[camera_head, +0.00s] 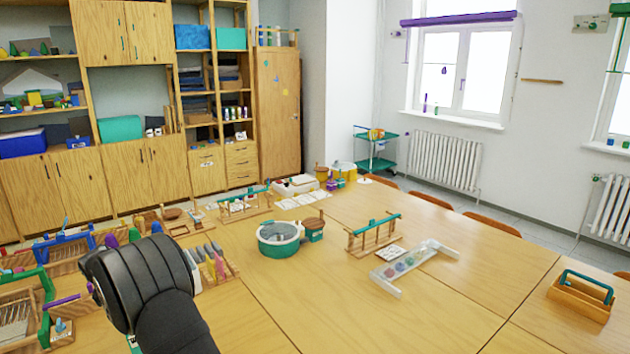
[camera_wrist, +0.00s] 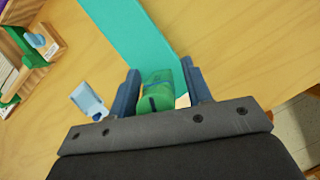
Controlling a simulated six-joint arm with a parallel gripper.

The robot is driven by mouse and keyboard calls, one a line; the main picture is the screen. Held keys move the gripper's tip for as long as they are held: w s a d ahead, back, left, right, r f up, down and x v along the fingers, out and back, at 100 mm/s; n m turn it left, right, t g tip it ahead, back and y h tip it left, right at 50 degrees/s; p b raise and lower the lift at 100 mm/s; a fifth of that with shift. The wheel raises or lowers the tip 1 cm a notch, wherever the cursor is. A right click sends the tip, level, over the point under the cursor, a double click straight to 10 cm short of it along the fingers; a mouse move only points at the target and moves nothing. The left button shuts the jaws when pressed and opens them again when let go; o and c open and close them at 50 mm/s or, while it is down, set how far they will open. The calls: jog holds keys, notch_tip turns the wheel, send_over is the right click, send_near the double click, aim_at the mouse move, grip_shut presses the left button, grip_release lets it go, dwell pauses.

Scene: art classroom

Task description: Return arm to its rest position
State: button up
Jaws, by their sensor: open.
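My gripper (camera_wrist: 161,80) shows in the wrist view with its two blue fingers spread apart. A green cylinder-like piece (camera_wrist: 158,80) with a dark mark shows between the fingers, over the end of a teal strip (camera_wrist: 125,35). I cannot tell whether the fingers touch it. In the head view, my black arm is at the lower left, over the near-left part of the table (camera_head: 240,315). My fingers are hidden there behind the arm.
Wooden racks (camera_head: 25,315) crowd the table's left side beside my arm. A teal-rimmed round tub (camera_head: 278,237), a wooden rack with a teal bar (camera_head: 372,237) and a pale tray (camera_head: 415,268) stand mid-table. A wooden caddy (camera_head: 580,297) stands at right. The front middle is clear.

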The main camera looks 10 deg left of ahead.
jog(key=shift+r, duration=1.85)
notch_tip(320, 180, down, 2)
jog(key=shift+f, duration=0.25)
jog(key=shift+s+r, duration=0.15)
jog(key=shift+s, duration=0.05)
jog(key=v, duration=0.9)
jog(key=shift+s+r, duration=0.2)
jog(key=shift+r, duration=0.05)
jog(key=shift+d, duration=0.15)
